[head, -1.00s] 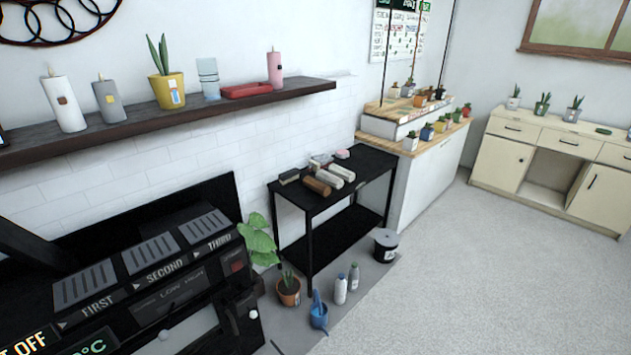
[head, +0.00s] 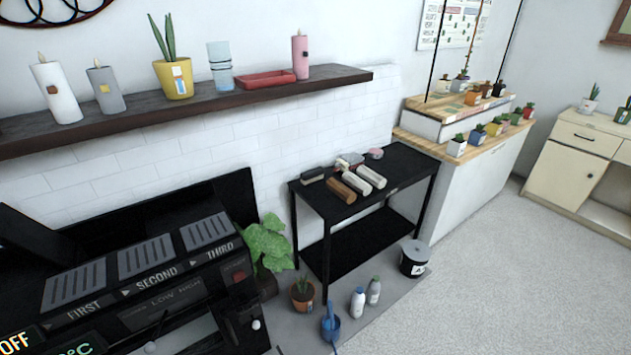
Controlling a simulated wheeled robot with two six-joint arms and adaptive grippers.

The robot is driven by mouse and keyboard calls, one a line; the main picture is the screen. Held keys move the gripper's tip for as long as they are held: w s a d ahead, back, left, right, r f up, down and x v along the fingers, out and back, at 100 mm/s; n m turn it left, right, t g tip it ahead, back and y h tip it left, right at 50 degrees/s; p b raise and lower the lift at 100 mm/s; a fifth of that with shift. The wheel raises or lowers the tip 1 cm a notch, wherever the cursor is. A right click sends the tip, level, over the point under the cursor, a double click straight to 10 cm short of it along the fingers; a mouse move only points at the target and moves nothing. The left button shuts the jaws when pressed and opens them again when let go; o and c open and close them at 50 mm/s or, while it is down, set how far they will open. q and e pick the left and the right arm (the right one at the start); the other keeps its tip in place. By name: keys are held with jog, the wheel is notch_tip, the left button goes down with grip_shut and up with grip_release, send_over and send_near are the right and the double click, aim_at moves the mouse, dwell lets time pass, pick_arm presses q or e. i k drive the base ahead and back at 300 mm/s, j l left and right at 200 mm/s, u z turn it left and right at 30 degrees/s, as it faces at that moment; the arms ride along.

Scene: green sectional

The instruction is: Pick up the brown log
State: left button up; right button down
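The brown log (head: 347,184) lies on top of a black two-tier table (head: 312,200) against the tiled wall. A tan log (head: 335,190) appears to lie along its left side, or this is the brown log's own lit end; I cannot tell. Two pale logs (head: 371,177) lie just to its right. Neither of my grippers shows in the head view.
A wooden shelf (head: 220,105) with candles and a potted plant hangs on the wall to the left. A black panel unit (head: 140,275) fills the lower left. Open floor lies right.

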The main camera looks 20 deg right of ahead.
aim_at(348, 196)
jog(key=i+l, duration=0.2)
jog(key=l, duration=0.2)
jog(key=i+l+u, duration=0.1)
jog(key=l, duration=0.35)
jog(key=i+l, duration=0.25)
jog(key=l, duration=0.2)
jog(key=i+l+u, duration=0.15)
jog(key=l, duration=0.25)
jog(key=i+l, duration=0.15)
jog(key=l, duration=0.3)
jog(key=i+l+u, duration=0.1)
jog(key=l, duration=0.35)
jog(key=i+l, duration=0.2)
jog(key=l, duration=0.3)
jog(key=i+l+u, duration=0.1)
jog(key=l, duration=0.35)
